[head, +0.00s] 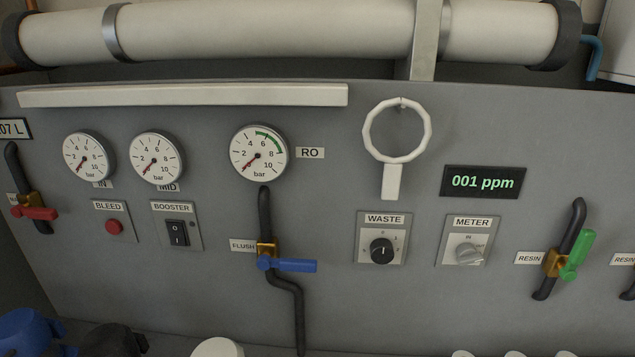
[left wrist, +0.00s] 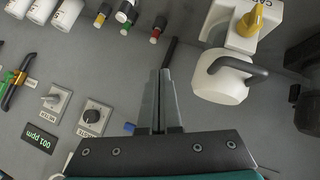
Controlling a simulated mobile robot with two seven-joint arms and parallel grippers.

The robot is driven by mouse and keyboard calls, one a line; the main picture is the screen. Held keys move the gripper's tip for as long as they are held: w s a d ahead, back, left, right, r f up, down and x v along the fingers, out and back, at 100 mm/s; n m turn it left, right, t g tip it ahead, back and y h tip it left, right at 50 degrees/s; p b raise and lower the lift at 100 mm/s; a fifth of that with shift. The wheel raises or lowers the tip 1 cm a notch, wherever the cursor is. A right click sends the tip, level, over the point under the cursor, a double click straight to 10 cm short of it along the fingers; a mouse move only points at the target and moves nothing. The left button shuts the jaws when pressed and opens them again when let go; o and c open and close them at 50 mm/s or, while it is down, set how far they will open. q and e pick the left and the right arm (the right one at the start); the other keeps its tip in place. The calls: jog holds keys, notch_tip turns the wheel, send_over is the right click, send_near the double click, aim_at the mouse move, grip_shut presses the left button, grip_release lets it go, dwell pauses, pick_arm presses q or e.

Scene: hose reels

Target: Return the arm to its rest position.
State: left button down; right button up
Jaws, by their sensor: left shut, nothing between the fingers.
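My left gripper (left wrist: 160,100) shows in the left wrist view, its two grey fingers together with nothing between them. It is clear of the panel fittings around it. In the left wrist view the WASTE knob (left wrist: 95,117) and METER knob (left wrist: 54,97) lie to the left of the fingers. Neither arm shows in the head view. My right gripper is in neither view.
The grey panel carries gauges (head: 258,153), a blue-handled FLUSH valve (head: 290,265), a green-handled RESIN valve (head: 577,255) and a white ring (head: 397,130). In the left wrist view a white jug (left wrist: 222,78) stands right of the fingers, and colour-banded connectors (left wrist: 128,14) lie beyond them.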

pick_arm(q)
jog(key=s+a+f+m+g+y, duration=0.2)
jog(key=s+a+g, duration=0.1)
jog(key=s, duration=0.2)
jog(key=s+a+f+m+g+y, duration=0.1)
jog(key=s+a+f+g+y, duration=0.1)
jog(key=s, duration=0.4)
notch_tip(320, 180, down, 26)
jog(key=s+g+b, duration=0.2)
jog(key=b, duration=0.2)
jog(key=s+a+f+b, duration=0.1)
jog(key=s+f+b, duration=0.1)
jog(key=s+f, duration=0.5)
jog(key=s+a+f+g+b, duration=0.1)
jog(key=s+a+f+b, duration=0.1)
jog(key=s+f, duration=0.6)
notch_tip(320, 180, down, 4)
jog(key=shift+s+r+m+b, duration=0.2)
jog(key=shift+s+m+b, duration=0.05)
jog(key=shift+m+b, duration=0.1)
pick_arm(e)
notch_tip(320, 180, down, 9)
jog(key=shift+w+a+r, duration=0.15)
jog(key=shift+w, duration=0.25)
